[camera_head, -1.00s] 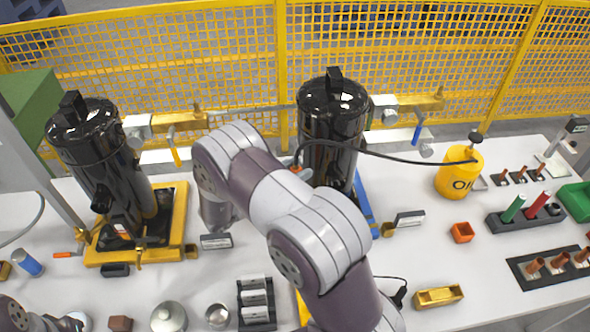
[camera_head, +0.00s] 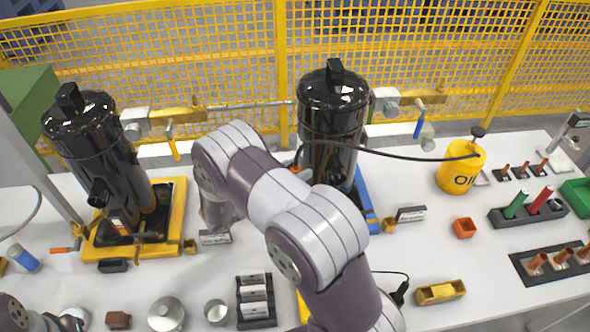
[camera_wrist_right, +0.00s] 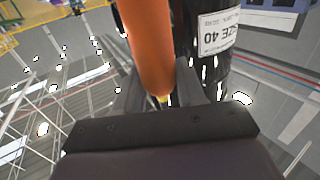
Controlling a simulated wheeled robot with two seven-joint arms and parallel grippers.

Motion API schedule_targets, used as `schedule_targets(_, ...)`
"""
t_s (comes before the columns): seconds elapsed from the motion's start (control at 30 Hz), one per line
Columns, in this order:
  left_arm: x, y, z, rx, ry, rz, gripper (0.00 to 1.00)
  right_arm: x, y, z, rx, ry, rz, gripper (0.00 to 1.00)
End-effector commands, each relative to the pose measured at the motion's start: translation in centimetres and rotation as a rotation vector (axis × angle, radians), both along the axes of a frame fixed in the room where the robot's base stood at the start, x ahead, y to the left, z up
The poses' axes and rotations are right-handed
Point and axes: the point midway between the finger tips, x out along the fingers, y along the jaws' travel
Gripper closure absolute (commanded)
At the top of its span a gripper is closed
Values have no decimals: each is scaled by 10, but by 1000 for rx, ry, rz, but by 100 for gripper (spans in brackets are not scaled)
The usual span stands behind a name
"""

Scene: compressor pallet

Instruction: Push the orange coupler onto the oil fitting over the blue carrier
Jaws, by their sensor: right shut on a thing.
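The orange coupler (camera_wrist_right: 148,45) fills the top middle of the right wrist view. My right gripper (camera_wrist_right: 160,92) is shut on it, with dark fingers on either side. In the head view a small orange part of the coupler (camera_head: 297,169) shows at the hose end, beside the right black compressor (camera_head: 334,95). This compressor stands on the blue carrier (camera_head: 366,205), mostly hidden by my right arm. In the wrist view the compressor (camera_wrist_right: 205,75) is close beside the coupler, with a white size label. The oil fitting is not distinguishable, so I cannot tell whether the coupler touches it.
A black hose (camera_head: 400,157) runs from the coupler to the yellow oil can (camera_head: 461,168). Another black compressor (camera_head: 90,140) stands on a yellow carrier (camera_head: 180,215) at left. Yellow mesh fencing (camera_head: 220,65) stands behind.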

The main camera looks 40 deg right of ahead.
Motion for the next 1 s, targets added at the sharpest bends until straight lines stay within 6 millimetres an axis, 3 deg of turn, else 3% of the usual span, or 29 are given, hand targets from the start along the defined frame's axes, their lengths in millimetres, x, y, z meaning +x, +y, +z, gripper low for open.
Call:
schedule_targets(0.53, 0, 0, -10, 0, 0, 0, 57, 0, 0, -14, 0, -1, 0, 100)
schedule_targets(0.57, 0, 0, -10, 0, 0, 0, 57, 0, 0, -14, 0, -1, 0, 54)
schedule_targets(0.63, 0, 0, -9, 0, 0, 0, 57, 0, 0, -13, 0, -1, 0, 31)
schedule_targets(1.0, 0, 0, -13, 0, 0, 0, 57, 0, 9, -15, 0, -1, 2, 31)
